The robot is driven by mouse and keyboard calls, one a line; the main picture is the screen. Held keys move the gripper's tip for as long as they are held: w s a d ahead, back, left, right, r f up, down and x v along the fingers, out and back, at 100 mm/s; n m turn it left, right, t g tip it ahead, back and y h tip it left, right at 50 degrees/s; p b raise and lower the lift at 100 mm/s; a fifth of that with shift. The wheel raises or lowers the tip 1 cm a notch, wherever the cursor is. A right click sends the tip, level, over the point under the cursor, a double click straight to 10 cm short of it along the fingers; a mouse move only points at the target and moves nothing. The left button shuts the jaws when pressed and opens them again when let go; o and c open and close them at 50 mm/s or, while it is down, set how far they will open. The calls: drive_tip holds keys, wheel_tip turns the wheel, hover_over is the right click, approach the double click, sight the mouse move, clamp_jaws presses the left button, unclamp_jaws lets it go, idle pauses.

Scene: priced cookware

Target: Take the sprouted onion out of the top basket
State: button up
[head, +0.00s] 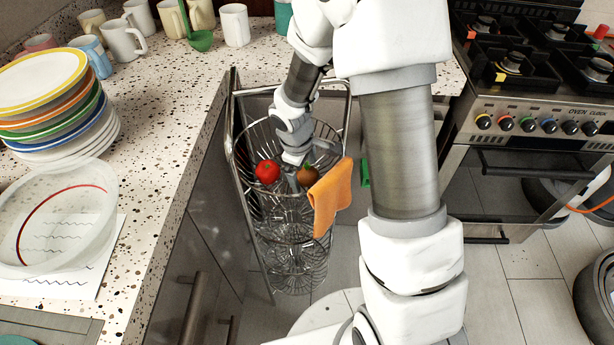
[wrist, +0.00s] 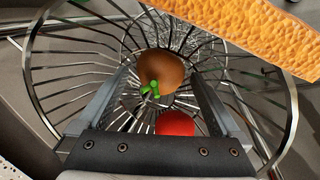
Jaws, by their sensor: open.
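The sprouted onion (wrist: 162,72) is brown with a green sprout and lies in the top wire basket (wrist: 40,92). In the head view the onion (head: 307,175) shows at the basket's right side, near the orange cloth. My gripper (wrist: 160,95) is open, with its fingers pointing down into the basket and one on each side of the onion in the wrist view. I cannot tell whether the fingers touch it. In the head view my gripper (head: 294,182) is partly hidden by my wrist.
A red tomato (head: 267,172) lies in the same basket, close by the onion. An orange cloth (head: 330,195) hangs over the rim. The speckled counter (head: 165,150) with stacked plates (head: 60,100) is on the left, the stove (head: 530,100) on the right.

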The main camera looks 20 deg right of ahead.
sight(304, 168)
clamp_jaws()
idle(0.4)
drive_tip(key=p+v, duration=0.1)
drive_tip(key=v, duration=0.2)
drive_tip(key=w+d+p+v, duration=0.1)
drive_tip(key=v, duration=0.2)
drive_tip(key=p+v, duration=0.1)
drive_tip(key=v, duration=0.2)
drive_tip(key=shift+w+d+r, duration=0.25)
drive_tip(key=shift+w+r, duration=0.05)
drive_tip(key=shift+r, duration=0.35)
drive_tip(key=shift+r+p, duration=0.1)
drive_tip(key=shift+p, duration=0.25)
drive_tip(key=shift+p+v, duration=0.85)
drive_tip(key=shift+v, duration=0.1)
drive_tip(key=shift+w+d, duration=0.1)
drive_tip(key=shift+w, duration=0.05)
